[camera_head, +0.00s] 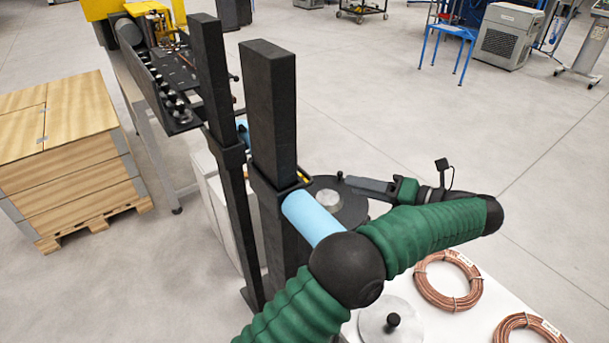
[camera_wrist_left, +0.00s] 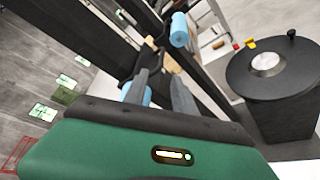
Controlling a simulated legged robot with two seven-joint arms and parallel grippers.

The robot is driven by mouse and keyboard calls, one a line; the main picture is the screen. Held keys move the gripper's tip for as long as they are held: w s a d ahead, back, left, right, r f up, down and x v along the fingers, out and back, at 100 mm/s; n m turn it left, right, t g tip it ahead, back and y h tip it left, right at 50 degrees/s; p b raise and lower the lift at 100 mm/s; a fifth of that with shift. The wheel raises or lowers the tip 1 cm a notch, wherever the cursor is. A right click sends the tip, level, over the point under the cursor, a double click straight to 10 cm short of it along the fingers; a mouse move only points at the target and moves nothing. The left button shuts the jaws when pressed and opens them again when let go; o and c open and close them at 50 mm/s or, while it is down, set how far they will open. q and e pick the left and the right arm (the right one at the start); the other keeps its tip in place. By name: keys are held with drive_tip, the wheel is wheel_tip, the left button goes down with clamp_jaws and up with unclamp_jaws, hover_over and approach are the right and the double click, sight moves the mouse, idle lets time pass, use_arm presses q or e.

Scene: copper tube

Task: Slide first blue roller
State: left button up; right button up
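One light-blue roller (camera_head: 314,217) is mounted by a dark upright post, partly hidden by my arm in the head view. A second blue roller (camera_head: 243,130) shows small between the two posts. In the left wrist view, one blue roller (camera_wrist_left: 180,30) is beyond my fingers, and part of another blue roller (camera_wrist_left: 147,97) shows behind one finger. My left gripper (camera_head: 343,181) points left above the black round disc in the head view. In the wrist view its two fingers (camera_wrist_left: 159,74) stand apart, with no object visibly clamped. My right gripper is out of view.
Two tall dark posts (camera_head: 273,110) stand close to my arm. A black round disc (camera_head: 350,210) with a metal hub lies below the gripper. Copper coils (camera_head: 448,281) rest on a white table (camera_head: 485,325). A wooden crate (camera_head: 75,150) stands at left.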

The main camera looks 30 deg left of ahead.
use_arm(q)
drive_tip(key=p, duration=0.2)
approach(303, 171)
drive_tip(key=x, duration=0.3)
drive_tip(key=p+x, duration=0.1)
drive_tip(key=x, duration=0.6)
drive_tip(key=shift+f, duration=0.35)
drive_tip(key=shift+w+a, duration=0.1)
drive_tip(key=shift+d, duration=0.3)
drive_tip(key=shift+a, duration=0.2)
clamp_jaws()
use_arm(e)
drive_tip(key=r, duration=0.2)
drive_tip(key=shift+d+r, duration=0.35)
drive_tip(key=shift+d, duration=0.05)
use_arm(q)
drive_tip(key=shift+f, duration=0.25)
